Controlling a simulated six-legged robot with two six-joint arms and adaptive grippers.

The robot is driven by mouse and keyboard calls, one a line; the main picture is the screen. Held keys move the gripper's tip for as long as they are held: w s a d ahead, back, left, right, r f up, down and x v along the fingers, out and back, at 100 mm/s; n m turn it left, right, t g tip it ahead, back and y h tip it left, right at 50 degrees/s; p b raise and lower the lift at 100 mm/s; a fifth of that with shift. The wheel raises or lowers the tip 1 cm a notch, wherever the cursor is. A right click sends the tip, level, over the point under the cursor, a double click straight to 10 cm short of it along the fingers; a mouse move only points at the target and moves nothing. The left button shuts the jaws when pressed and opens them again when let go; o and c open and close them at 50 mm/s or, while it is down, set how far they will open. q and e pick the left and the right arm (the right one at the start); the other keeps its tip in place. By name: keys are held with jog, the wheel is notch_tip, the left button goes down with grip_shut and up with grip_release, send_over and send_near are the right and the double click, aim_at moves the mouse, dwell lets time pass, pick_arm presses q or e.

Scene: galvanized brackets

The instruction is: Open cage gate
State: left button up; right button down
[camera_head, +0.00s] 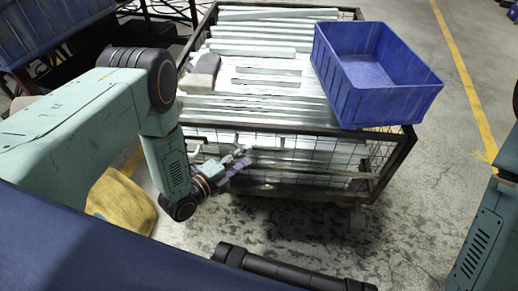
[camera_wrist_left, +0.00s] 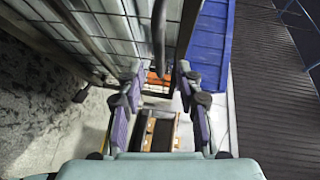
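The wire-mesh cage (camera_head: 375,177) stands ahead of me, with a dark frame and mesh front. It is full of long galvanized brackets (camera_head: 262,33). The front gate side looks closed; I cannot make out its latch clearly. My left gripper (camera_head: 240,160) is low in front of the cage's mesh front, left of its middle. In the left wrist view, its two fingers (camera_wrist_left: 160,80) are spread apart with nothing held between them. A dark bar with a rounded end (camera_wrist_left: 159,35) shows just beyond the fingertips. My right arm shows only at the right edge; its gripper is out of view.
A blue bin (camera_head: 375,75) sits on the cage's right side; a blue surface also shows in the left wrist view (camera_wrist_left: 209,45). A yellow sack-like object (camera_head: 122,203) lies on the floor at left. The concrete floor right of the cage is clear, with a yellow line (camera_head: 455,55).

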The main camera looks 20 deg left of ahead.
aim_at(256, 149)
pick_arm(q)
jog(key=b+x, duration=0.2)
jog(key=x, duration=0.4)
jog(key=shift+w+d, duration=0.15)
jog(key=shift+c, duration=0.4)
grip_shut()
